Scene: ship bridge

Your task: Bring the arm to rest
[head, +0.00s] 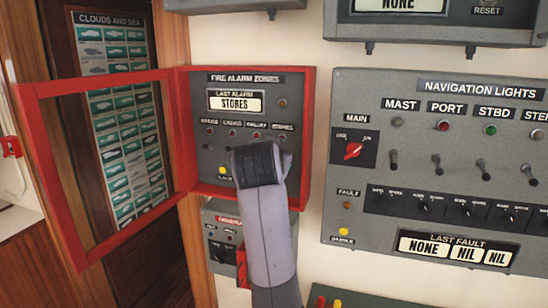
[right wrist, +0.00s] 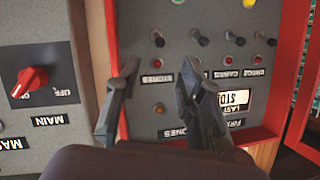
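My right arm rises from the bottom of the head view, its dark wrist (head: 258,163) in front of the lower part of the fire alarm panel (head: 240,77). The gripper's fingers are hidden behind the wrist there. In the right wrist view, which is upside down, my right gripper (right wrist: 160,72) is open, its two fingers apart with nothing between them. Behind them are the panel's small switches (right wrist: 202,39) and red lamps (right wrist: 226,60). I cannot tell whether a finger touches the panel. My left gripper is in neither view.
The panel's red-framed door (head: 60,205) stands swung open to the left, near a cloud chart (head: 121,120). A navigation lights panel (head: 455,150) with toggles and a red knob (head: 353,150) is on the right. A smaller grey box (head: 221,240) is below the alarm panel.

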